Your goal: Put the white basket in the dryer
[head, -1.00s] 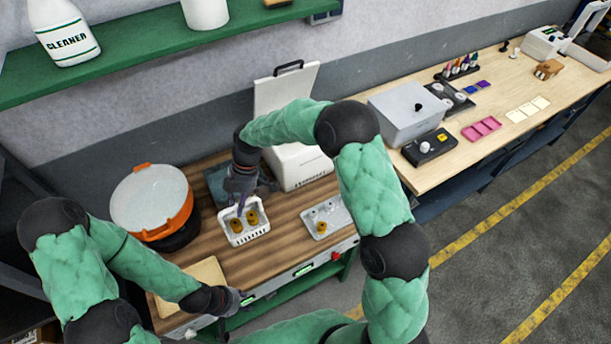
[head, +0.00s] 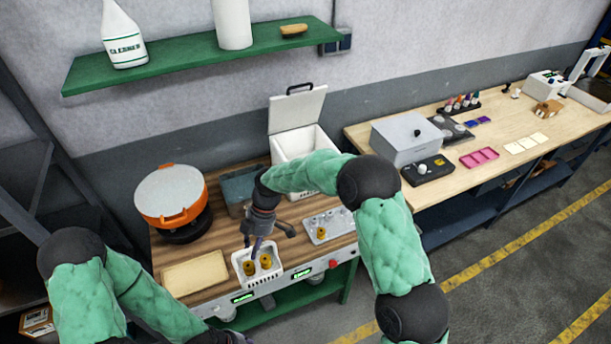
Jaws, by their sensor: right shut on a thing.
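The white basket (head: 245,274) has slotted sides and holds brass-coloured parts. It is near the front edge of the wooden bench; I cannot tell whether it is clear of the top. My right gripper (head: 256,246) is shut on it from above, at its back side. A white box (head: 292,146) with its lid raised stands at the back of the bench and looks like the dryer; my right arm hides its lower front. My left gripper (head: 232,338) is low at the bottom edge, partly cut off, and its fingers are unclear.
An orange pot (head: 172,212) with a grey lid stands at the back left. A tan board (head: 195,272) lies front left. A metal tray (head: 318,232) with small parts lies right of the basket. A dark, shallow container (head: 238,186) is behind my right gripper.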

